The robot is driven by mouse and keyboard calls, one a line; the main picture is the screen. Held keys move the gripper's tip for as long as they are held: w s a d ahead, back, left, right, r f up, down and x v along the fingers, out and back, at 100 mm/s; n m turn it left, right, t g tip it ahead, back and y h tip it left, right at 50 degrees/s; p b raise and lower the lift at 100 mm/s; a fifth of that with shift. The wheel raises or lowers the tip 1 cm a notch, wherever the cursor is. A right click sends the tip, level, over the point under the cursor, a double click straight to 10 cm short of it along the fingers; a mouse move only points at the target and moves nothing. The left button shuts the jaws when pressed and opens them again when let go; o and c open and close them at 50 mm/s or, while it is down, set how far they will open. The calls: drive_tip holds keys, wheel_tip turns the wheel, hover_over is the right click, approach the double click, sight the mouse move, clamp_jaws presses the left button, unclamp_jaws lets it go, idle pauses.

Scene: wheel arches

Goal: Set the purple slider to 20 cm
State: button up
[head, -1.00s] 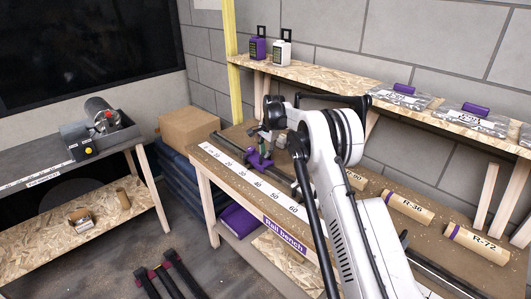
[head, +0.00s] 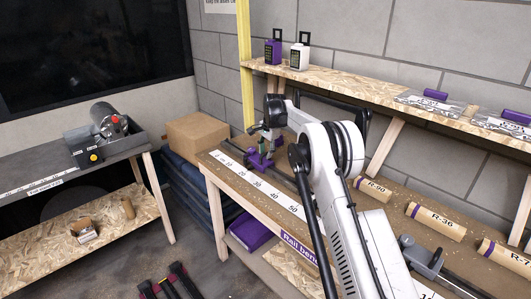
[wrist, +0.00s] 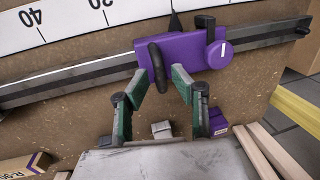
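The purple slider (wrist: 176,50) sits on the dark rail (wrist: 75,82) in the wrist view, with a round purple knob at its right and a dark curved handle. Its dark pointer reaches up towards the white scale (wrist: 70,14), where 40 and 30 show to its left; the pointer is well past 30 on the lower side. The 20 mark is outside this view, so I cannot read the exact setting. The slider (head: 260,161) also shows in the head view. My gripper (wrist: 161,78) has its fingers drawn in on both sides of the handle.
The rail bench (head: 215,171) carries several cardboard tubes (head: 434,221) right of my arm. A cardboard box (head: 197,132) stands beyond the bench's far end. A grey side table (head: 50,168) is at left.

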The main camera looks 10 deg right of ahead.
drive_tip(key=r, duration=0.4)
drive_tip(key=s+d+r, duration=0.1)
drive_tip(key=r, duration=0.3)
drive_tip(key=s+r, duration=0.1)
drive_tip(key=r, duration=0.2)
drive_tip(key=shift+d+r, duration=0.15)
drive_tip(key=shift+r, duration=0.25)
drive_tip(key=s+r+n+t+b, duration=0.1)
drive_tip(key=s+r+n, duration=0.2)
drive_tip(key=s+r, duration=0.9)
drive_tip(key=s+r+n+t, duration=0.1)
drive_tip(key=s+r, duration=0.1)
drive_tip(key=s, duration=0.6)
drive_tip(key=s+r+n+t, duration=0.1)
drive_tip(key=s+r+n, duration=0.15)
drive_tip(key=s, duration=0.65)
drive_tip(key=s+f+n, duration=0.1)
drive_tip(key=s+f, duration=0.3)
drive_tip(key=s, duration=0.6)
drive_tip(key=s+f+n+t+b, duration=0.1)
drive_tip(key=s+f, duration=0.4)
drive_tip(key=s, duration=0.5)
drive_tip(key=s+f+n+t+h+b, duration=0.1)
drive_tip(key=s+f+n, duration=0.2)
drive_tip(key=s, duration=0.7)
drive_tip(key=shift+s+f, duration=0.15)
drive_tip(key=shift+f, duration=0.65)
